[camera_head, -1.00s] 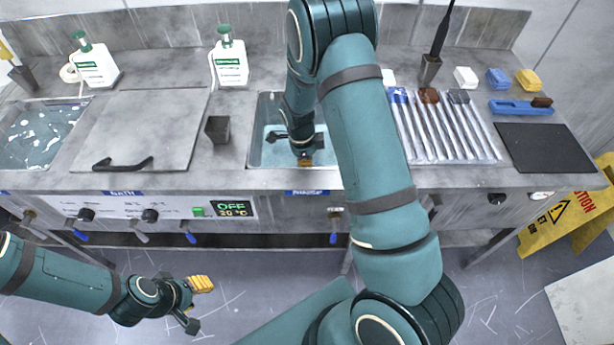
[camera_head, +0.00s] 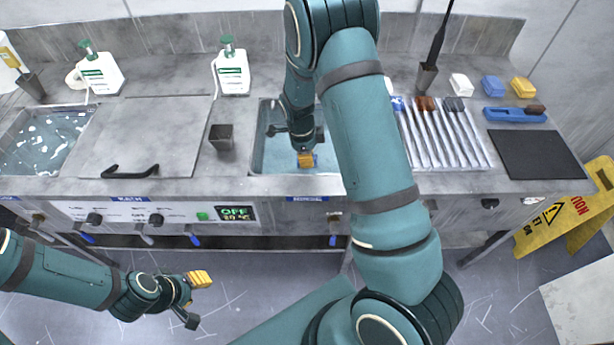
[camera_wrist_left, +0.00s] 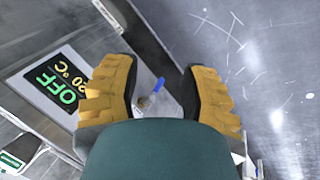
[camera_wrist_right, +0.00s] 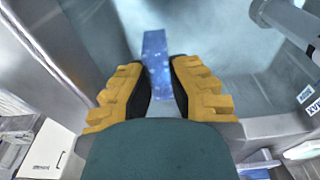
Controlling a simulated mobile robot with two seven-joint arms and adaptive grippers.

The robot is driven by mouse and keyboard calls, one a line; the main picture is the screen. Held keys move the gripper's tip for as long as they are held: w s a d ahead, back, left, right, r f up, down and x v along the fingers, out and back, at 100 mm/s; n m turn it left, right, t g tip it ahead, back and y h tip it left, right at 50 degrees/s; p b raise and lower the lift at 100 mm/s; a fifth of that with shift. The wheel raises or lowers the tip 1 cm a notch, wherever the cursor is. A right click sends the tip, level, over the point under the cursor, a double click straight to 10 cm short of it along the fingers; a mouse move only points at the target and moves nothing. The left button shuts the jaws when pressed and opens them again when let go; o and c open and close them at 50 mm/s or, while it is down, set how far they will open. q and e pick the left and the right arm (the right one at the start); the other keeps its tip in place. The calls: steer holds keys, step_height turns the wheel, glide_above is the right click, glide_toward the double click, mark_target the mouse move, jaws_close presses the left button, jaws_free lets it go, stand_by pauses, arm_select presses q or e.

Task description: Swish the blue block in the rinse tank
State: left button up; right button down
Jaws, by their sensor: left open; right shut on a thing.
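The rinse tank (camera_head: 257,150) is the open basin with pale blue water at the middle of the counter. My right gripper (camera_head: 306,160) points down into it near its front side. It is shut on a speckled blue block (camera_wrist_right: 157,62), which sticks out past the fingertips in the right wrist view. In the head view only a sliver of that block shows beside the yellow fingers. How deep the block sits in the water I cannot tell. My left gripper (camera_head: 196,296) is open and empty, low in front of the counter; its parted fingers show in the left wrist view (camera_wrist_left: 160,95).
A yellow caution sign (camera_head: 555,218) stands at right.

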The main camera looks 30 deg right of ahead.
step_height(320, 180, up, 6)
steer(key=p, duration=0.4)
steer(key=shift+r, duration=0.25)
steer(key=shift+r+p, duration=1.1)
steer(key=shift+r, duration=0.1)
steer(key=shift+f, duration=0.1)
